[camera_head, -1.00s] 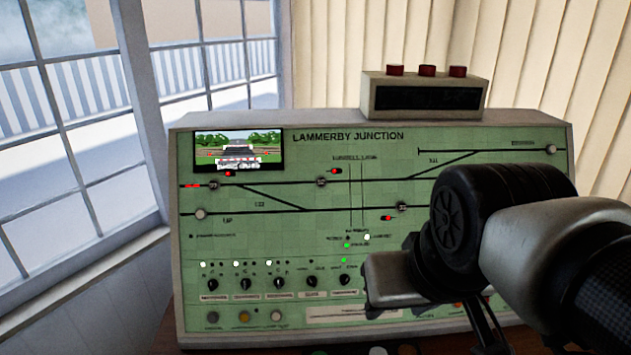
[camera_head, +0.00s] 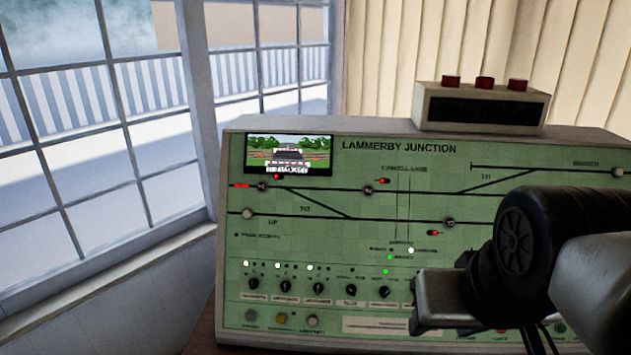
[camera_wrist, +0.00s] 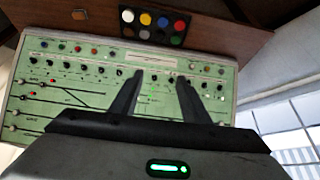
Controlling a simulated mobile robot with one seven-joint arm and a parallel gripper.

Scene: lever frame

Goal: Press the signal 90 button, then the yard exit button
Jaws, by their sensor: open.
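The green control panel (camera_head: 300,225), titled LAMMERBY JUNCTION, stands ahead with a black track diagram. Round pale buttons sit on the tracks, one at the left (camera_head: 247,213) and one at the upper right (camera_head: 618,172). Their small labels are too blurred for me to tell which is signal 90 or yard exit. My gripper (camera_wrist: 160,78) is open and empty in the wrist view, its two dark fingers in front of the panel (camera_wrist: 85,125), which appears upside down there. In the head view my arm hides the lower right of the panel.
A box with three red knobs (camera_head: 482,107) stands on the panel's top. Knobs and small buttons line the panel's lower part. A black plate of coloured round buttons (camera_wrist: 154,25) lies on the wooden edge. A window (camera_head: 90,130) is at the left.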

